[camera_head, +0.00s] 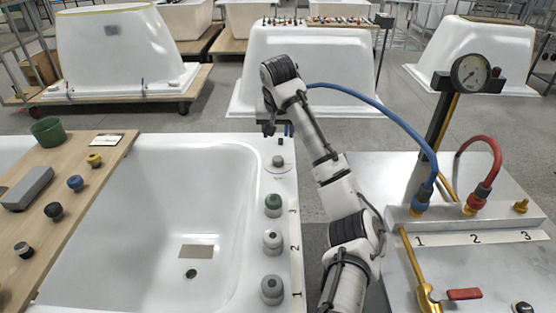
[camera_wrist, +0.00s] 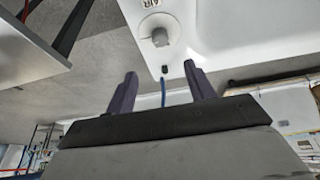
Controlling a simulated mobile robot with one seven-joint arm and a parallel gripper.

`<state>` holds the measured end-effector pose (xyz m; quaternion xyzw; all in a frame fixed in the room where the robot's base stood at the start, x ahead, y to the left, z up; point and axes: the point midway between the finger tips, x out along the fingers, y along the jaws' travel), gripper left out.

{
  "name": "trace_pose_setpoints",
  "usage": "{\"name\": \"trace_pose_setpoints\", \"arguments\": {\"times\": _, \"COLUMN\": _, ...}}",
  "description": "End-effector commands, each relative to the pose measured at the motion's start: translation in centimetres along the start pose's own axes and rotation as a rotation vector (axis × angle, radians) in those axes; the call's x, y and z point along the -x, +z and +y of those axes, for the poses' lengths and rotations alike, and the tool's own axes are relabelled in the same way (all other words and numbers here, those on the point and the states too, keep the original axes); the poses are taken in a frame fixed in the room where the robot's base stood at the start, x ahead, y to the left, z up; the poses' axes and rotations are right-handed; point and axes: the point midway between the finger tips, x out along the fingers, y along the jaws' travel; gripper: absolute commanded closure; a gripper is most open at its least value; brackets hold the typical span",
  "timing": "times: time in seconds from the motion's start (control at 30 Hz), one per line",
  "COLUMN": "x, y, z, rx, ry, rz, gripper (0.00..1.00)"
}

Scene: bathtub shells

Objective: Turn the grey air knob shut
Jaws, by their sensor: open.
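The grey air knob (camera_head: 278,161) stands on the white tub rim at its far right corner. In the wrist view the grey knob (camera_wrist: 158,38) is on the white rim beside an "AIR" label (camera_wrist: 151,4). My gripper (camera_head: 276,129) is above and beyond the knob in the head view, apart from it. In the wrist view my gripper (camera_wrist: 160,86) shows two separated dark fingers with nothing between them. The knob lies beyond the fingertips there. A small dark fitting with a blue line (camera_wrist: 164,70) shows near the fingers.
A wooden board (camera_head: 75,185) with loose knobs lies across the tub (camera_head: 180,150). A metal bench (camera_head: 470,255) with hoses, a gauge (camera_head: 470,73) and valves stands at right.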

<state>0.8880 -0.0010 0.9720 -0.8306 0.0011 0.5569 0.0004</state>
Motion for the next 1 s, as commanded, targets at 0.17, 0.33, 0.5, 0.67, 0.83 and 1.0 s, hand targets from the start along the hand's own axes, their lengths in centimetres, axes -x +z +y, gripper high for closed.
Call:
{"name": "trace_pose_setpoints", "arguments": {"times": 0.17, "x": -1.3, "y": 0.2, "z": 0.0, "rx": 0.001, "ry": -0.001, "rz": 0.001, "gripper": 0.46}}
{"name": "trace_pose_setpoints", "arguments": {"times": 0.33, "x": -3.7, "y": 0.2, "z": 0.0, "rx": 0.001, "ry": 0.000, "rz": -0.002, "gripper": 0.46}}
{"name": "trace_pose_setpoints", "arguments": {"times": 0.5, "x": -7.3, "y": 0.2, "z": 0.0, "rx": 0.001, "ry": 0.000, "rz": -0.002, "gripper": 0.46}}
{"name": "trace_pose_setpoints", "arguments": {"times": 0.67, "x": -10.6, "y": 0.2, "z": -0.1, "rx": 0.001, "ry": 0.000, "rz": -0.001, "gripper": 0.46}}
{"name": "trace_pose_setpoints", "arguments": {"times": 0.83, "x": -13.1, "y": 0.2, "z": -0.1, "rx": 0.001, "ry": -0.001, "rz": 0.000, "gripper": 0.46}}
{"name": "trace_pose_setpoints", "arguments": {"times": 1.0, "x": -14.2, "y": 0.2, "z": -0.1, "rx": 0.001, "ry": -0.001, "rz": 0.002, "gripper": 0.46}}
